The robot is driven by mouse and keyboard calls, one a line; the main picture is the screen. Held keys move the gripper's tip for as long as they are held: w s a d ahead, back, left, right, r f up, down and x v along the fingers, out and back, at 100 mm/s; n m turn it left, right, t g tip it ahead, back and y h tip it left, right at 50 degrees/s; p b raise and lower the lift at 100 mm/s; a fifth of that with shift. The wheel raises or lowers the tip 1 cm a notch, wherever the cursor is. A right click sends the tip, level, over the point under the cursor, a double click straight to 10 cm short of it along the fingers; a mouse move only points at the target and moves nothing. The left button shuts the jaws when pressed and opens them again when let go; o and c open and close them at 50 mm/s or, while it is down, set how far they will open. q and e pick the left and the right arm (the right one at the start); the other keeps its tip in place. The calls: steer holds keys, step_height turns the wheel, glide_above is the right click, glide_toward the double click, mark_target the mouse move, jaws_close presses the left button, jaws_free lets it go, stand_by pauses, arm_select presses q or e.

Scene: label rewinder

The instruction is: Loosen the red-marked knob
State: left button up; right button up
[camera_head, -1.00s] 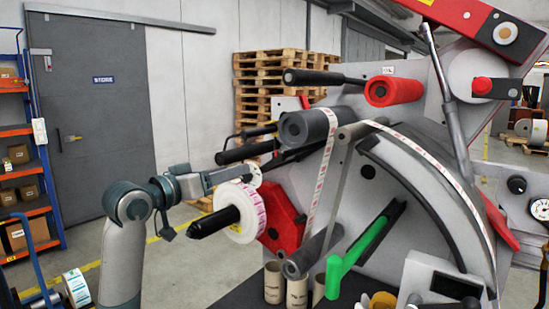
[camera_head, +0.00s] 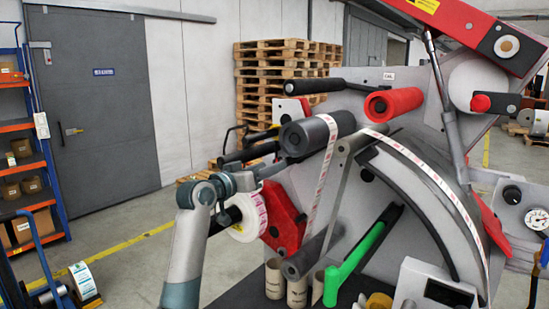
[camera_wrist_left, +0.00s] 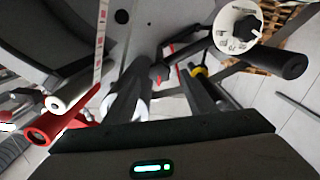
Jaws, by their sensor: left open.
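My left gripper (camera_head: 262,170) reaches in from the left at the rewinder, beside the dark rollers and above the white label roll (camera_head: 242,218). In the left wrist view its two dark fingers (camera_wrist_left: 165,82) stand apart. A small dark knob with red on it (camera_wrist_left: 160,72) appears near the fingertips; I cannot tell whether they touch it. I cannot make out either knob clearly in the head view. My right gripper is not in view.
A green handle (camera_head: 352,265) and cardboard cores (camera_head: 274,280) are lower down. Open floor lies left, before the grey door (camera_head: 102,100).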

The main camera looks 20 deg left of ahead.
arm_select(q)
steer(key=shift+p+x, duration=0.55)
steer(key=shift+x, duration=1.15)
steer(key=c, duration=1)
steer(key=shift+c, duration=0.2)
steer(key=shift+n, duration=0.4)
steer(key=shift+a+f+n, duration=0.1)
steer(key=shift+n, duration=3.7)
steer(key=shift+f+n, duration=0.1)
steer(key=shift+n, duration=3.7)
